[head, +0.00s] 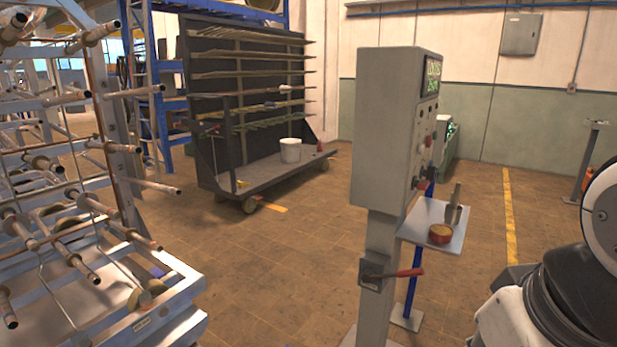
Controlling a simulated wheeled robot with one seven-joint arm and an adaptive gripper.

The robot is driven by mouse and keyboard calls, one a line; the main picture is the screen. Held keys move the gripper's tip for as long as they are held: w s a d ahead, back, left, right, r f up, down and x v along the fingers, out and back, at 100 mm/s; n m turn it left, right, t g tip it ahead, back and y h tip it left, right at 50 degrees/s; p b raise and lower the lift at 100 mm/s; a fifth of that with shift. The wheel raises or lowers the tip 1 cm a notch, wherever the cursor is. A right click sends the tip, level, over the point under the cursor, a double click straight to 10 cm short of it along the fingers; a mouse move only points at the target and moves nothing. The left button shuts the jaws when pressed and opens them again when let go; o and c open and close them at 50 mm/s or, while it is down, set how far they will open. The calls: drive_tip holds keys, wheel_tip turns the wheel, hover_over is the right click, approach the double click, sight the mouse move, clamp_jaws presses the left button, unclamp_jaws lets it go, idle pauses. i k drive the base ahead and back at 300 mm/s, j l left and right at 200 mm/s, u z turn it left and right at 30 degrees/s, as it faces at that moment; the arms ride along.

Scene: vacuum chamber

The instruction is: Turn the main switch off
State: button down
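A grey control cabinet (385,130) stands upright on a post right of centre. Its narrow right face carries a lit green display (432,76), several small knobs and a red button (428,141). Lower on the post is a small grey switch box (371,276) with a red-handled lever (408,273). The lever points right, roughly level. No label is readable, so I cannot tell for certain which control is the main switch. Part of my arm shows at the lower right, apart from the cabinet. My gripper is out of view.
A small shelf (420,232) beside the post holds a red round tin (440,234) and a metal object. A metal frame with many rods (110,232) fills the left. A wheeled rack (240,100) with a white bucket (290,150) stands behind. Floor between them is clear.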

sight(422, 185)
drive_tip(key=i+j+z, duration=0.15)
drive_tip(key=i+z, duration=0.15)
drive_tip(key=i+j+z, duration=0.3)
drive_tip(key=i, duration=0.2)
